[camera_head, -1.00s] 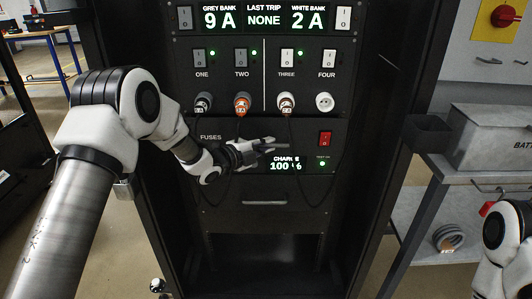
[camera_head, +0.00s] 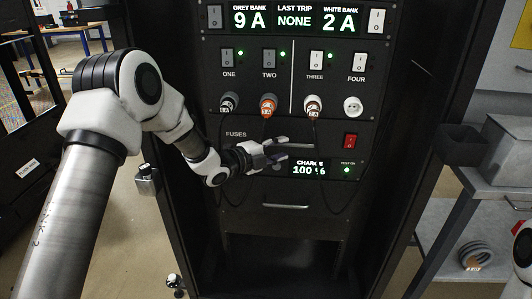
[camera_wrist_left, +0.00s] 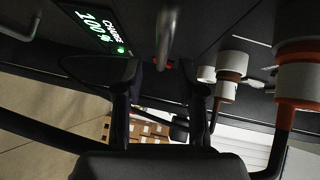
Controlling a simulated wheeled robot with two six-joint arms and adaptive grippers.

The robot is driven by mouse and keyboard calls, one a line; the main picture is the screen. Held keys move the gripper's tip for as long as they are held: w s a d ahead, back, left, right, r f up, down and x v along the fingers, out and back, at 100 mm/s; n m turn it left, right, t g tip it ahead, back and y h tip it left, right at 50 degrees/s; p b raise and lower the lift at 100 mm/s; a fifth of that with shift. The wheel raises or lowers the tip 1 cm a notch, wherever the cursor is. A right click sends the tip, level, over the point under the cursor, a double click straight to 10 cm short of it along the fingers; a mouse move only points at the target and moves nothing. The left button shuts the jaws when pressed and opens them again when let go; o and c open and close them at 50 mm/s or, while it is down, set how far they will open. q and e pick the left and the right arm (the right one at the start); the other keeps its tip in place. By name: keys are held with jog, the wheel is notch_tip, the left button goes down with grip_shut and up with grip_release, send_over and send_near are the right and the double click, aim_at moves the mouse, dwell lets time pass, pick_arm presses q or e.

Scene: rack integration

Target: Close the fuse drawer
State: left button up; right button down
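The fuse drawer (camera_head: 236,134) is the dark front marked FUSES in the middle of the rack. A grey bar, apparently its handle (camera_head: 302,147), shows by my left fingertips; it also shows as a bar (camera_wrist_left: 167,35) between the fingers in the left wrist view. My left gripper (camera_head: 282,149) is open in front of the drawer, its fingers (camera_wrist_left: 163,85) apart. I cannot tell whether they touch the bar. The arm and gripper hide part of the front, and how far the drawer is out cannot be judged. My right gripper is out of view.
Several plugs with cables, including an orange one (camera_head: 268,105), sit above the drawer. A red switch (camera_head: 350,141) and charge display (camera_head: 308,168) are to the right. Another drawer handle (camera_head: 285,206) is below. A grey bench (camera_head: 470,185) stands at the right.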

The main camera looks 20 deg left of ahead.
pick_arm(q)
jog(key=v, duration=0.7)
jog(key=shift+s, duration=0.25)
jog(key=shift+a, duration=0.1)
jog(key=s+d+f+n+g+y+p, duration=0.1)
jog(key=s+d+f+n+g+p, duration=0.2)
jog(key=s+f, duration=0.6)
jog(key=s+d+f+n+g+y+p, duration=0.1)
jog(key=s+d+f+g+p, duration=0.4)
jog(key=f, duration=0.6)
jog(key=s+a+f+n+g+y, duration=0.2)
jog(key=s+n, duration=0.4)
jog(key=s, duration=0.2)
jog(key=s+a+f+n+g+y+p, duration=0.1)
jog(key=s+a+n+g+y, duration=0.1)
jog(key=s+n, duration=0.4)
jog(key=s+a+f+n+g+y, duration=0.1)
jog(key=s+f+n+g+y, duration=0.1)
jog(key=s+n, duration=0.5)
jog(key=s, duration=0.5)
jog(key=shift+a+f+p, duration=0.3)
jog(key=shift+a+f, duration=0.05)
jog(key=shift+a, duration=0.05)
